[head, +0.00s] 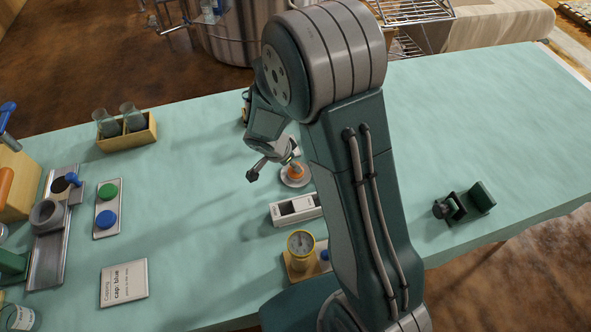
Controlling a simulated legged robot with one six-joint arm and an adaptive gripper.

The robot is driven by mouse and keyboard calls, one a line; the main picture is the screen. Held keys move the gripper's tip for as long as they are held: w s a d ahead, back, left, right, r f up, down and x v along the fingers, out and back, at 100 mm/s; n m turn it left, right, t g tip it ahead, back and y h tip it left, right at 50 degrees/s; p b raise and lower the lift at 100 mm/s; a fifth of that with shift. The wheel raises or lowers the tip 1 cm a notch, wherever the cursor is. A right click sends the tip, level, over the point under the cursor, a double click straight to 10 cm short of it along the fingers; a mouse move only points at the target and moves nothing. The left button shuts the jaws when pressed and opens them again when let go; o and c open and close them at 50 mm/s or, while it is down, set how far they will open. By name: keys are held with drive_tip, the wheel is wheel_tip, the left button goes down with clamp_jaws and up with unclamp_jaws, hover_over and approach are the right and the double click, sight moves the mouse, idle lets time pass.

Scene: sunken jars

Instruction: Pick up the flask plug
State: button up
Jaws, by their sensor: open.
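A small orange piece (295,170) stands on a pale round base on the table, just left of my arm. It may be the flask plug, but the view does not settle this. My gripper (274,164) hangs over the table close to the orange piece, with its fingers apart and nothing seen between them. One finger reaches left; the other is close to the orange piece and overlaps it in the picture. Whether they touch cannot be told. My arm hides part of the table behind and to the right.
Two glass flasks sit in a wooden rack (128,139). A panel with green and blue caps (107,208) and a "cap: blue" card (124,284) lie left. The right table is mostly clear.

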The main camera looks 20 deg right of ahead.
drive_tip(key=x, duration=0.4)
drive_tip(key=shift+d, duration=0.15)
clamp_jaws()
drive_tip(key=shift+s, duration=0.1)
